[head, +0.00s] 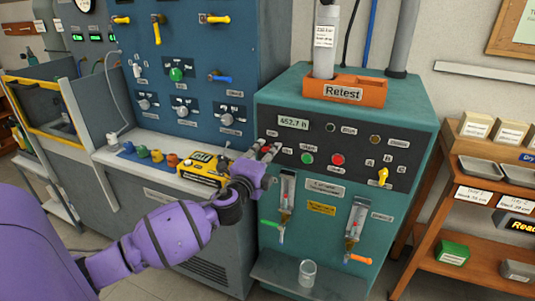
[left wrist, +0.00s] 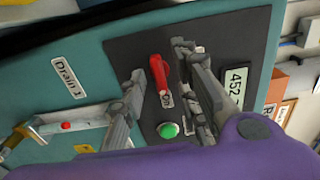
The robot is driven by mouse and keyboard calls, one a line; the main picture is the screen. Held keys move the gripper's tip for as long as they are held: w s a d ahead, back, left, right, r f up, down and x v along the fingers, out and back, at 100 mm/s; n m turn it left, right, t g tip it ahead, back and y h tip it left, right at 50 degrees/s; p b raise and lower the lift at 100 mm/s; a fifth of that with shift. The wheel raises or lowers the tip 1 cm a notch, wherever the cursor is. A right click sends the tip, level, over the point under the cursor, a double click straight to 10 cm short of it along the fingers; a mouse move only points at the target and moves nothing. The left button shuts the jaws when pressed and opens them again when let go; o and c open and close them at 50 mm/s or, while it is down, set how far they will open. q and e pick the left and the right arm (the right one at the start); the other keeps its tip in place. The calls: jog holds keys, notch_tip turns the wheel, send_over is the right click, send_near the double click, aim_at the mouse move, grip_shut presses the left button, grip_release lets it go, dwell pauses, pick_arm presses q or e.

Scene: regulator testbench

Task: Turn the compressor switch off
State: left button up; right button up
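A red lever switch (left wrist: 158,76) sits on the dark control panel of the teal bench, with an "On" label just below it in the left wrist view. I take it for the compressor switch. In the left wrist view my left gripper (left wrist: 160,62) is open, with one finger on each side of the red lever. The lever is close to the right finger; whether they touch I cannot tell. My right gripper is in neither view.
A green button (left wrist: 168,130) is just below the switch in the wrist view. The panel also has a display (head: 293,123), a red button (head: 338,160) and a yellow lever (head: 383,175). A yellow device (head: 203,172) lies on the ledge beside my left arm.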

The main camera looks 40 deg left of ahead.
pick_arm(q)
jog(key=shift+w, duration=0.3)
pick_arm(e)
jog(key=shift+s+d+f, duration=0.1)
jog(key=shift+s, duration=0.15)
pick_arm(q)
jog(key=c, duration=0.5)
grip_shut()
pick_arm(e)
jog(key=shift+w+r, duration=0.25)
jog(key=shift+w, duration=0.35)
